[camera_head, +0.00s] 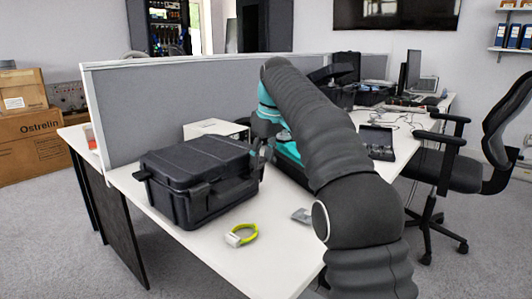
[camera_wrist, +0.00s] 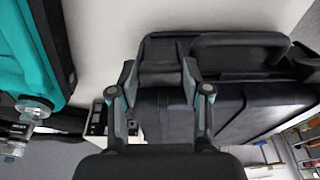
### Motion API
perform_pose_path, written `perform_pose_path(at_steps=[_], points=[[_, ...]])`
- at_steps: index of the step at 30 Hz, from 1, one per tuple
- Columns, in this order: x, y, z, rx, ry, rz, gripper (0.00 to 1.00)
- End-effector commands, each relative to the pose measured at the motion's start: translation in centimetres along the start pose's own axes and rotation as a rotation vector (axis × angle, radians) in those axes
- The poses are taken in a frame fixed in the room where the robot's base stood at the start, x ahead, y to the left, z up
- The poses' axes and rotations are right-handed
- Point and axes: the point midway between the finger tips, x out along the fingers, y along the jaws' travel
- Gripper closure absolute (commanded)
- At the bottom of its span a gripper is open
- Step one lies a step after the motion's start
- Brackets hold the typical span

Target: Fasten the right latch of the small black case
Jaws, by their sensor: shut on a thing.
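The small black case (camera_head: 200,180) stands on the white table with its lid down. Its handle (camera_head: 232,193) is on the front side, and the handle also shows in the wrist view (camera_wrist: 240,48). My gripper (camera_head: 263,152) is at the case's right end. In the wrist view my gripper (camera_wrist: 160,78) has one finger on each side of the right latch (camera_wrist: 160,55) and is shut on it. My fingers hide part of the latch, so I cannot tell whether it is fastened. In the head view the latch is hard to make out beside my gripper.
A teal and black case (camera_head: 289,150) stands close behind my gripper, partly hidden by my arm. A grey divider (camera_head: 180,100) runs behind the black case. An open flat case (camera_head: 377,141) lies farther right.

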Motion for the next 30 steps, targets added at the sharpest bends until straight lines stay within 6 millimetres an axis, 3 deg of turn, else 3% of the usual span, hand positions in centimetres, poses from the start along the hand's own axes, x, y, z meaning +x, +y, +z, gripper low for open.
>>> perform_pose_path(at_steps=[21,22,24,25,30], points=[[0.12,-0.14,-0.48,0.001,-0.112,-0.001,0.87],[0.12,-0.14,-0.48,0.001,-0.112,-0.001,0.5],[0.12,-0.13,-0.47,0.001,-0.112,0.0,0.32],[0.11,-0.11,-0.46,0.002,-0.112,0.0,0.27],[0.04,0.05,-0.38,0.004,-0.111,0.001,0.27]])
